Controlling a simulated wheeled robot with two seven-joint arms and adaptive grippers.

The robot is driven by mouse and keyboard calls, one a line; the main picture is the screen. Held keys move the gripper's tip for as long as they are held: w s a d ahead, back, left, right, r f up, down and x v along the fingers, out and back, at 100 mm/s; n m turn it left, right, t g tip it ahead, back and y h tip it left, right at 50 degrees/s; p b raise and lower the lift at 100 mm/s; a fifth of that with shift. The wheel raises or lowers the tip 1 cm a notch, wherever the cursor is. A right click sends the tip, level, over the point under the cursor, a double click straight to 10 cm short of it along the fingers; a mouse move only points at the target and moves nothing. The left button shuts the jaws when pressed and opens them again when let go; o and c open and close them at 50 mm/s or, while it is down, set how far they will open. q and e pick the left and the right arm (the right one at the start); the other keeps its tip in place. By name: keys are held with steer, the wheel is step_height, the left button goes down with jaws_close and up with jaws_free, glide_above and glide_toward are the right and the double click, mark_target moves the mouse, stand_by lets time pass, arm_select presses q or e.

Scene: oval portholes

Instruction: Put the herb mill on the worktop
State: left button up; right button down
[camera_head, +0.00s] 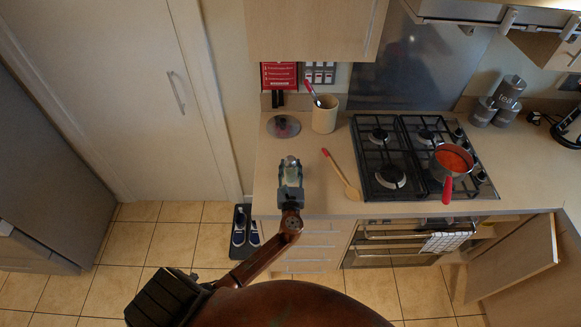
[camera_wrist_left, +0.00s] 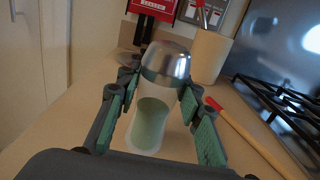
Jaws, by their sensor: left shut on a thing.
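The herb mill (camera_wrist_left: 165,62), with a shiny silver cap and a pale body that has a greenish oval window, stands about upright between the fingers of my left gripper (camera_wrist_left: 160,115). In the head view the mill (camera_head: 290,162) shows at the tip of my left gripper (camera_head: 290,185), over the front left part of the worktop (camera_head: 335,140). The gripper is shut on the mill's body. I cannot tell whether the mill's base touches the worktop. My right gripper is not in view.
A wooden spoon with a red handle (camera_head: 342,175) lies right of the mill. A pan lid (camera_head: 284,126) and a utensil pot (camera_head: 325,115) stand behind it. The gas hob (camera_head: 385,150) with a red-handled pan (camera_head: 450,161) is further right. Bare worktop surrounds the mill.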

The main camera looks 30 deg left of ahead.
arm_select(q)
steer(key=shift+f, duration=0.15)
steer(key=o, duration=1.3)
steer(key=shift+c, duration=0.2)
steer(key=b+v, duration=0.1)
steer(key=v, duration=1.1)
